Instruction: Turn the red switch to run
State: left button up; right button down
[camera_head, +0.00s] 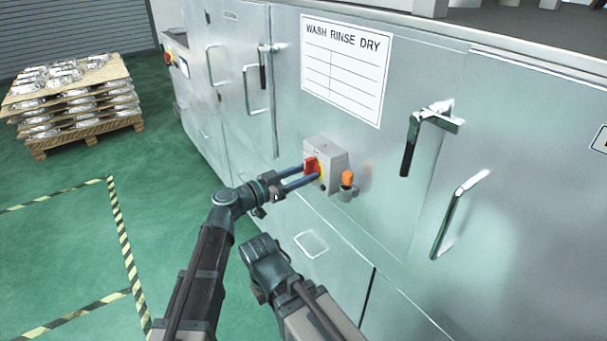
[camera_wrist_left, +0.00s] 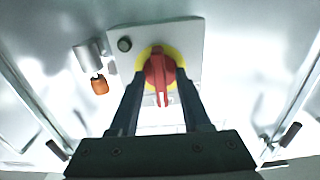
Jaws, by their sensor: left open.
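The red switch (camera_head: 310,164) is a rotary handle on a yellow round plate, on the front of a small grey box (camera_head: 326,150) fixed to the metal machine. In the left wrist view the red switch (camera_wrist_left: 160,74) has its long grip pointing down the picture, leaning only slightly. My left gripper (camera_head: 312,172) is at the switch, with its two dark fingers (camera_wrist_left: 159,80) open on either side of the red handle. Whether a finger touches the handle I cannot tell. The switch markings are not readable. My right arm shows at the lower middle; its gripper is not visible.
An orange-capped metal fitting (camera_head: 347,180) sticks out just right of the box. Latch handles (camera_head: 425,135) and a bar handle (camera_head: 455,215) stick out from the machine doors. A pallet of castings (camera_head: 75,95) stands far left. Green floor left of the machine is clear.

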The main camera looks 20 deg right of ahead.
pick_arm(q)
jog(key=v, duration=1.3)
jog(key=shift+a, duration=0.4)
jog(key=shift+s, duration=0.1)
jog(key=s+a+f+n+g+y, duration=0.2)
jog(key=s+a+f+n+y, duration=0.15)
jog(key=f, duration=0.35)
jog(key=s+a+f+n+g+y, duration=0.1)
jog(key=s+a+f+n+y, duration=0.2)
jog(key=f, duration=0.4)
jog(key=s+a+f+n+g+y, duration=0.1)
jog(key=s+a+f+n+y, duration=0.3)
jog(key=a, duration=0.4)
jog(key=s+a+f+n+g+y, duration=0.1)
jog(key=s+a+f+n+y, duration=0.2)
jog(key=a+y, duration=0.4)
jog(key=s+d+r+m+p, duration=0.1)
jog(key=s+d+r+p, duration=0.1)
jog(key=d+r+p, duration=0.2)
jog(key=s+d+r+m+g+p, duration=0.1)
jog(key=s+d+r+m+p, duration=0.1)
jog(key=d+r+p, duration=0.3)
jog(key=shift+s+d+r+y+p, duration=0.35)
jog(key=shift+s+r+p, duration=0.45)
jog(key=shift+p, duration=0.45)
